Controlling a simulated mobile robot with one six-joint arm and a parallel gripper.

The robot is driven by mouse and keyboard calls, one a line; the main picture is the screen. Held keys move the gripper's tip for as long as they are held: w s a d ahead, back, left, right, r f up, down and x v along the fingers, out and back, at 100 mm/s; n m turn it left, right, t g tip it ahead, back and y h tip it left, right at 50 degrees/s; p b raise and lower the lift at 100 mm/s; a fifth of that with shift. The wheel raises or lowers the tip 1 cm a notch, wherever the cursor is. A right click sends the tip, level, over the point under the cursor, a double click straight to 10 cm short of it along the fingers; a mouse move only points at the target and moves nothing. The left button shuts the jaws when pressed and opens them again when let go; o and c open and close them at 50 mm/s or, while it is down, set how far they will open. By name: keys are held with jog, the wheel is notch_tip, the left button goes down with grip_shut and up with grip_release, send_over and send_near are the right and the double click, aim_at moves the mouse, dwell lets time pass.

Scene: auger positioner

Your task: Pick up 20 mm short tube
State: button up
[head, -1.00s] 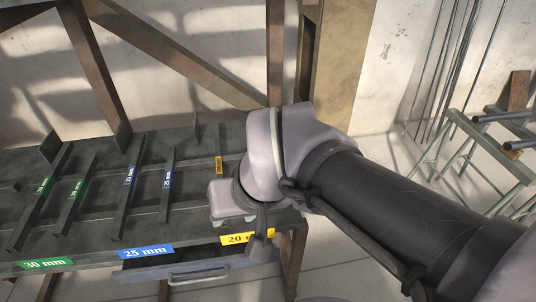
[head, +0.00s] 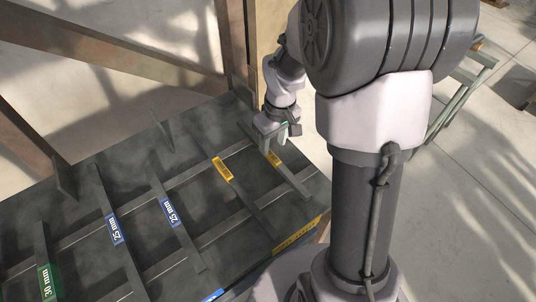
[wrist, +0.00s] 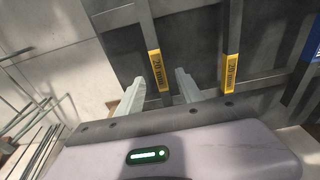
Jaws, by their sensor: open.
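The 20 mm short tube appears to be the dark bar with a yellow label (head: 290,177) at the right end of the rack. It also shows in the wrist view (wrist: 157,66), running down the picture between my fingers. My gripper (head: 283,134) hangs over the far part of this bar, pointing down. In the wrist view my gripper (wrist: 159,78) is open, with one pale finger on each side of the bar. I cannot tell how far above the bar the fingertips are.
A second, longer yellow-labelled bar (head: 222,168) lies to the left; it is right of my fingers in the wrist view (wrist: 231,68). Blue-labelled bars (head: 170,212) and a green-labelled bar (head: 46,281) lie further left. A brown post (head: 237,55) stands behind the rack.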

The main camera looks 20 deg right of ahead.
aim_at(270, 154)
jog(key=f+b, duration=0.1)
jog(key=f, duration=0.1)
jog(key=w+f, duration=0.1)
jog(key=f, duration=0.1)
jog(key=f+b, duration=0.1)
jog(key=f, duration=0.1)
jog(key=shift+w+b, duration=0.25)
jog(key=shift+b, duration=0.05)
jog(key=shift+r, duration=0.1)
grip_shut()
dwell(0.9)
